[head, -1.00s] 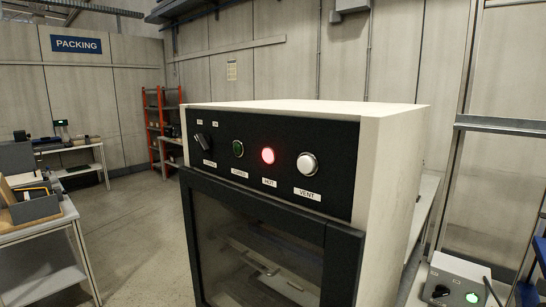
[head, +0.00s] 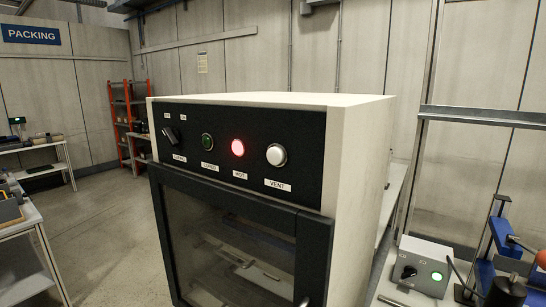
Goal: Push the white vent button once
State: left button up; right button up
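The white round vent button (head: 277,155) sits at the right end of the black control panel (head: 310,140), above a label reading VENT. Left of it a round light (head: 238,148) labelled HOT glows red-pink. Further left are a dark green button (head: 207,141) and a black rotary knob (head: 171,134). The panel is on the front of a cream cabinet (head: 357,165) with a dark-framed glass door (head: 230,240), which is shut. Neither of my grippers shows in the head view.
At the lower right, a grey control box (head: 418,266) with a black knob and a lit green button stands beside a blue fixture (head: 503,240). Tables (head: 40,250) stand at the left. An orange shelf rack (head: 128,120) is at the back. Floor is clear left of the cabinet.

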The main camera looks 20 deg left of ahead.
aim_at(275, 155)
jog(key=k, duration=1.3)
jog(key=z, duration=0.3)
jog(key=i, duration=0.85)
jog(key=z, duration=0.3)
